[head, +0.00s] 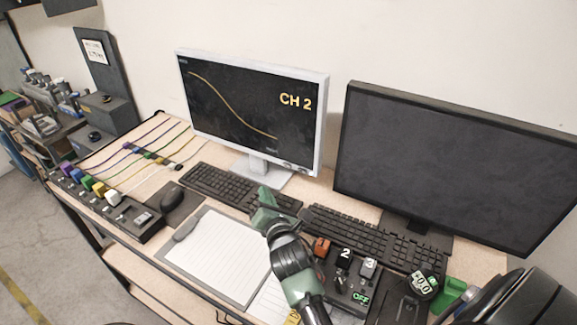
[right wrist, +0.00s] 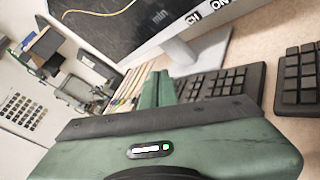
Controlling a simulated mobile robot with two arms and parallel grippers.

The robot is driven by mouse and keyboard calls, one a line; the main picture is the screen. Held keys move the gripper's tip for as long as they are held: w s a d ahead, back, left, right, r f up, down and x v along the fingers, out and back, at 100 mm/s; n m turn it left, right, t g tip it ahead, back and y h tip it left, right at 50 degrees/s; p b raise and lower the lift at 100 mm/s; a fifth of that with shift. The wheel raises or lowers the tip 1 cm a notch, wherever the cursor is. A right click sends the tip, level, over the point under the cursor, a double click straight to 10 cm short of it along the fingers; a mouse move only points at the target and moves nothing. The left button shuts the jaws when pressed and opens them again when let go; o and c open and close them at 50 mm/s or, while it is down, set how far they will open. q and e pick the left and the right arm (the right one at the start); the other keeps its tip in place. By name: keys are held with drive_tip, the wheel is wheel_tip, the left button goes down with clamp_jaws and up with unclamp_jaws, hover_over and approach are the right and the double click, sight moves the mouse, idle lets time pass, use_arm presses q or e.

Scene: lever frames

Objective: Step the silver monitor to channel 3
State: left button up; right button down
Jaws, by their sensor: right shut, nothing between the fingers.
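The silver monitor (head: 225,105) stands at the back left of the desk. Its screen reads CH 2 and shows a yellow falling curve. Small controls (head: 292,166) sit on the lower right of its bezel. In the right wrist view its lower bezel (right wrist: 168,36) shows with labels that are partly cut off. My right gripper (head: 264,195) is shut and empty, above the left keyboard and in front of the monitor's stand, apart from the bezel. Its green fingers also show together in the right wrist view (right wrist: 157,88). My left gripper is not in view.
A black monitor (head: 450,160) with a dark screen stands at right. Two keyboards (head: 215,186) (head: 345,230) lie in front of the monitors. A clipboard (head: 215,250), a mouse (head: 172,200), a coloured slider box (head: 110,205) and a switch panel reading OFF (head: 345,285) crowd the front.

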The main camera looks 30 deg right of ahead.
sight(287, 165)
drive_tip(key=shift+d, duration=0.1)
drive_tip(key=w+d, duration=0.4)
drive_tip(key=d, duration=0.3)
drive_tip(key=shift+w+d+b, duration=0.25)
drive_tip(key=shift+b, duration=0.15)
idle(1.9)
drive_tip(key=shift+w+d, duration=0.2)
drive_tip(key=shift+d, duration=0.2)
drive_tip(key=shift+w+d, duration=0.15)
drive_tip(key=shift+d, duration=0.15)
idle(0.7)
drive_tip(key=shift+s+a+p, duration=0.4)
drive_tip(key=shift+a+p, duration=0.1)
drive_tip(key=shift+a, duration=0.2)
drive_tip(key=shift+a, duration=0.1)
